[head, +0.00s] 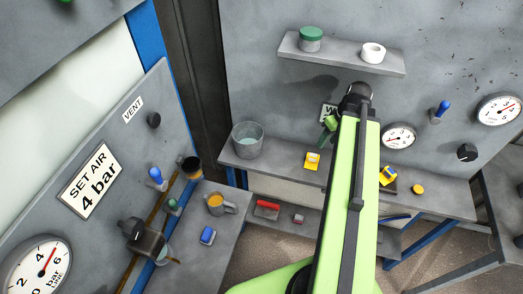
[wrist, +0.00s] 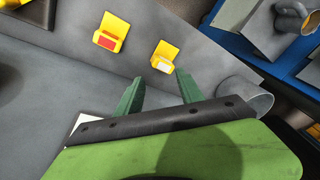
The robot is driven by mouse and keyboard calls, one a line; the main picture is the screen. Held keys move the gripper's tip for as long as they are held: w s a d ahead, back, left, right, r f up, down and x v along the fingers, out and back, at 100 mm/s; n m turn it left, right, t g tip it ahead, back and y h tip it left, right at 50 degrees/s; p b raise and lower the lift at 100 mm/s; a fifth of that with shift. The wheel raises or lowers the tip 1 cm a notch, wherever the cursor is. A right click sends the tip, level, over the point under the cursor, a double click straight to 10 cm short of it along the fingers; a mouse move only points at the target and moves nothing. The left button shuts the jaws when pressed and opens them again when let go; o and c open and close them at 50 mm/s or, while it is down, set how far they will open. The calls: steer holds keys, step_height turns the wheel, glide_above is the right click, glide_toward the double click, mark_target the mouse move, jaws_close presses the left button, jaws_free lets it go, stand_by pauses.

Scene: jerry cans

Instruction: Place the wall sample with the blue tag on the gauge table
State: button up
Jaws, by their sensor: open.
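My gripper (wrist: 160,86) is open and empty above the grey bench, its green fingers apart. It also shows in the head view (head: 329,129), partly hidden by my arm. A yellow sample with a white tag (wrist: 165,56) lies just beyond the fingertips; it also shows in the head view (head: 312,161). A yellow sample with a red tag (wrist: 111,32) lies to its left. Another yellow piece (head: 388,175) lies right of my arm, apparently with a small blue mark. Which surface is the gauge table is unclear; gauges (head: 399,136) hang above the bench.
A bucket (head: 248,140) stands at the bench's left end. A lower left table (head: 218,263) holds a mug (head: 217,204) and a blue block (head: 208,236). A round yellow piece (head: 418,189) lies on the right.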

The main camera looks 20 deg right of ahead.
steer(key=w+a+f+g+b, duration=0.1)
steer(key=w+a+f, duration=0.1)
steer(key=a, duration=1.3)
steer(key=w+a+f+m+h+b, duration=0.1)
steer(key=w+a+b, duration=0.1)
steer(key=a, duration=1.2)
steer(key=shift+w+a+f+g+h, duration=0.3)
steer(key=shift+w+a+f+g, duration=0.1)
steer(key=shift+w, duration=0.25)
